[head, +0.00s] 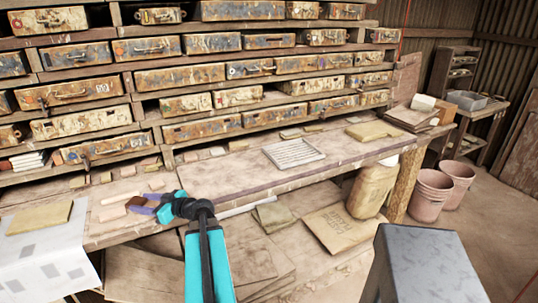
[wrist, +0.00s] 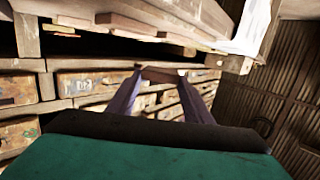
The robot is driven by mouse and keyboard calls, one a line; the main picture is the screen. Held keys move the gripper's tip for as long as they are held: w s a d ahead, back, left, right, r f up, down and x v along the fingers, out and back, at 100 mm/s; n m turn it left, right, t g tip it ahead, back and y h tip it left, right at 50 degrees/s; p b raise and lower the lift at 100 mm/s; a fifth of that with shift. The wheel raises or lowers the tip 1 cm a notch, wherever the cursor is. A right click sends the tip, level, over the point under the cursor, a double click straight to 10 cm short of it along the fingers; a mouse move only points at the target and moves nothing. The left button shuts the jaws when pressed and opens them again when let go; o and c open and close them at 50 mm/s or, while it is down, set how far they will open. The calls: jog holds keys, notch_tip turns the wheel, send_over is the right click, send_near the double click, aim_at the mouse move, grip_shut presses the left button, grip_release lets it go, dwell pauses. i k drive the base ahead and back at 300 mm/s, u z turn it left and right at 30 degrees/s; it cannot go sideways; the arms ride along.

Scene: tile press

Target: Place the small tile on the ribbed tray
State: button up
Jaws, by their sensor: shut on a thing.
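The small tile (head: 136,202) is dark reddish brown and sits at the tips of my gripper (head: 143,206), over the left part of the bench in the head view. In the wrist view, the small tile (wrist: 163,75) spans the gap between the two purple fingers, and my gripper (wrist: 162,78) is shut on it. The ribbed tray (head: 293,152) is pale, rectangular and grooved. It lies on the bench to the right of and beyond my gripper, with nothing seen on it. I cannot tell exactly how high the tile is above the bench.
Several loose tiles lie on the bench's back left, near a pale wooden piece (head: 120,198). A tan slab (head: 39,217) lies on a white patterned sheet (head: 45,262). Another slab (head: 373,131) lies right of the tray. Shelves of worn drawers (head: 180,76) rise behind. Bench around the tray is mostly clear.

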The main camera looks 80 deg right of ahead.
aim_at(277, 157)
jog(key=u, duration=0.75)
jog(key=k, duration=1.4)
jog(key=z, duration=1.2)
